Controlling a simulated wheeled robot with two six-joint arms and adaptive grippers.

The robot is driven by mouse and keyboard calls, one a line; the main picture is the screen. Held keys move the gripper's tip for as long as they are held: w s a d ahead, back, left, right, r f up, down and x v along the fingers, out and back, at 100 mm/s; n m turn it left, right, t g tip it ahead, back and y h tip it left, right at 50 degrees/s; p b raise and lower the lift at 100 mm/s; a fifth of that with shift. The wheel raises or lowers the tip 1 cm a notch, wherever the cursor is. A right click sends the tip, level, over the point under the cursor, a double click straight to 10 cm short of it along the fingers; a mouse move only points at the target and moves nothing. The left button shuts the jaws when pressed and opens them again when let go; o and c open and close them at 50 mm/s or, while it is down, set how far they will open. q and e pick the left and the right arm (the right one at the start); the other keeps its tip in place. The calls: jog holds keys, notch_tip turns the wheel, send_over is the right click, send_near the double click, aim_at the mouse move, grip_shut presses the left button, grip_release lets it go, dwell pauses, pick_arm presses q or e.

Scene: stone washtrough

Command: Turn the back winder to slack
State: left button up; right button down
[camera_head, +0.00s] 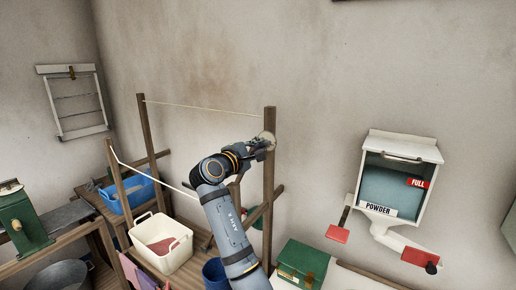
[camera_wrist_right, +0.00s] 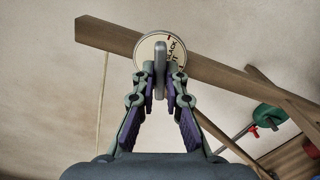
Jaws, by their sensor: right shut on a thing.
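The back winder is a round pale disc (camera_wrist_right: 149,42) with dark lettering, on the tall wooden post (camera_head: 269,190). A flat grey grip bar (camera_wrist_right: 160,68) stands out from its middle. My right gripper (camera_head: 263,146) is at the disc, and in the wrist view its fingertips (camera_wrist_right: 160,76) are shut on the bar from both sides. The bar and fingers hide part of the disc, and I cannot read the lettering surely. The back line (camera_head: 200,107) runs nearly straight between the two back posts. My left gripper is not in view.
A front line (camera_head: 150,177) slopes down behind my right arm. A white tub (camera_head: 160,243) and a blue basket (camera_head: 130,193) stand at left. A green box (camera_head: 302,262) is right of the arm. A powder dispenser (camera_head: 401,180) hangs on the right wall.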

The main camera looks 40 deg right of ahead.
jog(key=c, duration=1.4)
grip_release()
jog(key=v, duration=0.7)
jog(key=shift+a, duration=0.2)
